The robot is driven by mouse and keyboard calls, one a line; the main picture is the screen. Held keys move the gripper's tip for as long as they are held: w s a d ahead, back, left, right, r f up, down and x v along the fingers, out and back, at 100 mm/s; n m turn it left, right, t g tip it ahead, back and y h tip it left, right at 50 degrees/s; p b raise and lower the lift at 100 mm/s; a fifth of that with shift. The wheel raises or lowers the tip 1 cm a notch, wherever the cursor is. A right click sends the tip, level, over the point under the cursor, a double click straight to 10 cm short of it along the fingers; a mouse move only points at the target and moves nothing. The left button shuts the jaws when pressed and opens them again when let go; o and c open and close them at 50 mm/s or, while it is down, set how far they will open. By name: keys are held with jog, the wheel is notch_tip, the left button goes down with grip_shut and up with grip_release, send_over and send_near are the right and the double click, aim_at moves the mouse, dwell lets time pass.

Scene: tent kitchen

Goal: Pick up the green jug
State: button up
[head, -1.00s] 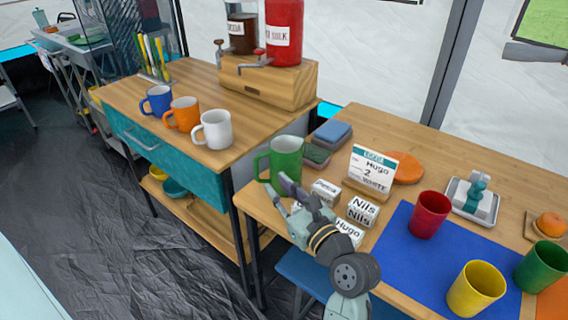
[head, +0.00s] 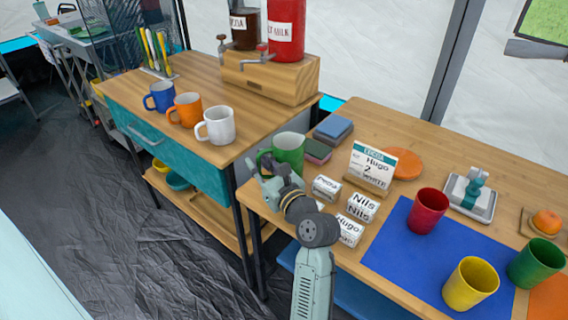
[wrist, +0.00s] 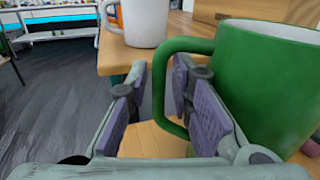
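The green jug (head: 290,152) stands upright on the wooden table near its left edge, with its handle toward the left. In the wrist view, the jug (wrist: 265,85) fills the right side. Its handle (wrist: 160,85) shows between my two fingers. My gripper (head: 268,183) is at the near left side of the jug, partly covering its lower part. In the wrist view, my gripper (wrist: 165,105) is open, with the right finger overlapping the handle's opening. Whether a finger touches the handle, I cannot tell.
Name blocks (head: 326,187) stand just right of my gripper. A sign (head: 370,168) and sponges (head: 333,128) are near the jug. The side counter carries white (head: 217,126), orange (head: 185,109) and blue mugs (head: 160,96). Cups stand on a blue mat (head: 398,240).

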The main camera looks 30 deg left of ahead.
jog(key=shift+c, duration=0.5)
grip_shut()
jog(key=shift+r, duration=0.1)
